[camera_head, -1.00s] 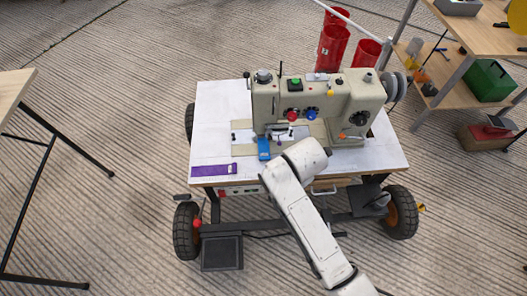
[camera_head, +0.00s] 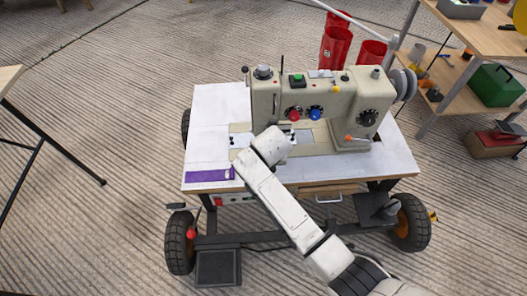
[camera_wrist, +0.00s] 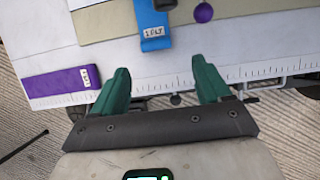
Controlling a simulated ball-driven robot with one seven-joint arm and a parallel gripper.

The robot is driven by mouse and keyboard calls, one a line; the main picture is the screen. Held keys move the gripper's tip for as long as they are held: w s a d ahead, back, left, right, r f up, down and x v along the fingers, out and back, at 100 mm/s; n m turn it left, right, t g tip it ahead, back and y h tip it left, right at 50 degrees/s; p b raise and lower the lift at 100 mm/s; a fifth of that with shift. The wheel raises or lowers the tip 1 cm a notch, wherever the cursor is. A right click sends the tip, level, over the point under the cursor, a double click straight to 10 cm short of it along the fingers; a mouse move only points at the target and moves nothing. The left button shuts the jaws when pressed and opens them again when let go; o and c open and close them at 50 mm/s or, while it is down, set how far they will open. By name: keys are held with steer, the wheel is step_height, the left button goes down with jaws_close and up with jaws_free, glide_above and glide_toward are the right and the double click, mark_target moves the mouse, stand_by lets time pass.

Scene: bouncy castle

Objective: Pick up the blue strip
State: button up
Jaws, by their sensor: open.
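The blue strip (camera_wrist: 152,25) shows in the wrist view, at the top middle, with a white label at its lower end. It lies on the sewing machine's table, its upper end cut off by the frame edge and a dark part. In the head view my arm hides it. My gripper (camera_wrist: 161,78) is open and empty, its two green fingers pointing toward the table. The strip lies beyond the fingertips, roughly in line with the gap between them. A purple strip (camera_wrist: 60,84) with a white label lies left of the fingers; it also shows in the head view (camera_head: 209,175).
The sewing machine (camera_head: 325,95) stands on the white wheeled table (camera_head: 205,125). A purple ball-shaped knob (camera_wrist: 204,12) is right of the blue strip. Red bins (camera_head: 335,45) and a wooden shelf (camera_head: 462,72) stand behind on the right. Another table (camera_head: 8,78) is at the left.

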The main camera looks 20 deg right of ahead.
steer(key=b+x, duration=0.1)
steer(key=x, duration=0.1)
steer(key=b+x, duration=0.2)
steer(key=x, duration=0.1)
steer(key=shift+w+a+f, duration=0.1)
steer(key=shift+w+a, duration=0.05)
steer(key=shift+w, duration=0.2)
steer(key=shift+c, duration=0.3)
steer(key=c, duration=1.1)
